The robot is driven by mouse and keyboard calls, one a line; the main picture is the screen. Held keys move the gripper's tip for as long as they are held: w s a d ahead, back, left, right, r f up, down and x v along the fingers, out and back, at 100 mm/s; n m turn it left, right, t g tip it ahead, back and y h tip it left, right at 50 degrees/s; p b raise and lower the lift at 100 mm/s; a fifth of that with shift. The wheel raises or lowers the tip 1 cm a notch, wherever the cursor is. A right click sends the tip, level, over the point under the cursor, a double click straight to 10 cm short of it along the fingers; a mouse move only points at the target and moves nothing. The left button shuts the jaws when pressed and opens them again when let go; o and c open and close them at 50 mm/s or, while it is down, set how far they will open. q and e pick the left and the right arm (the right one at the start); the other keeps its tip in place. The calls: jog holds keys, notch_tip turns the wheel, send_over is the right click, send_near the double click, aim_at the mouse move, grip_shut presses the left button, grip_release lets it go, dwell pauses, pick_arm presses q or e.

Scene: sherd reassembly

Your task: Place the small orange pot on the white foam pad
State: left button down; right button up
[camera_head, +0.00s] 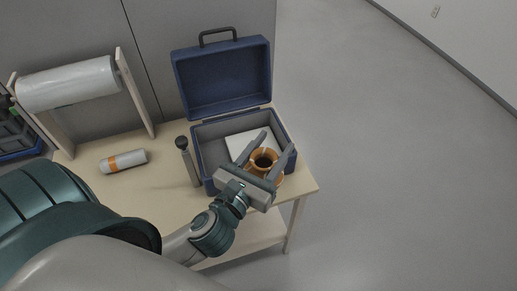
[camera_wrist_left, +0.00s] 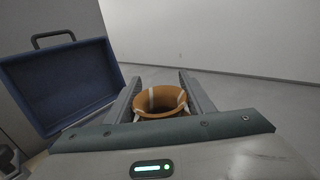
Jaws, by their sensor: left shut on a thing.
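The small orange pot (camera_head: 264,163) is held between the fingers of my left gripper (camera_head: 268,149), over the open blue case. In the left wrist view the pot (camera_wrist_left: 160,100) shows its open mouth up, with pale strips on its rim, between the two fingers (camera_wrist_left: 160,92). The white foam pad (camera_head: 240,142) lies inside the case, partly hidden by the gripper and the pot. I cannot tell whether the pot touches the pad. My right gripper is not in view.
The blue case (camera_head: 209,182) stands at the right end of the wooden table (camera_head: 160,190), its lid (camera_head: 222,78) raised behind. A dark-topped grey cylinder (camera_head: 187,160) stands left of the case. A grey roll with an orange band (camera_head: 123,161) lies farther left, before a large roll on a stand (camera_head: 68,84).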

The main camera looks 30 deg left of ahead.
pick_arm(q)
jog(key=shift+d+f, duration=0.1)
jog(key=shift+f, duration=0.2)
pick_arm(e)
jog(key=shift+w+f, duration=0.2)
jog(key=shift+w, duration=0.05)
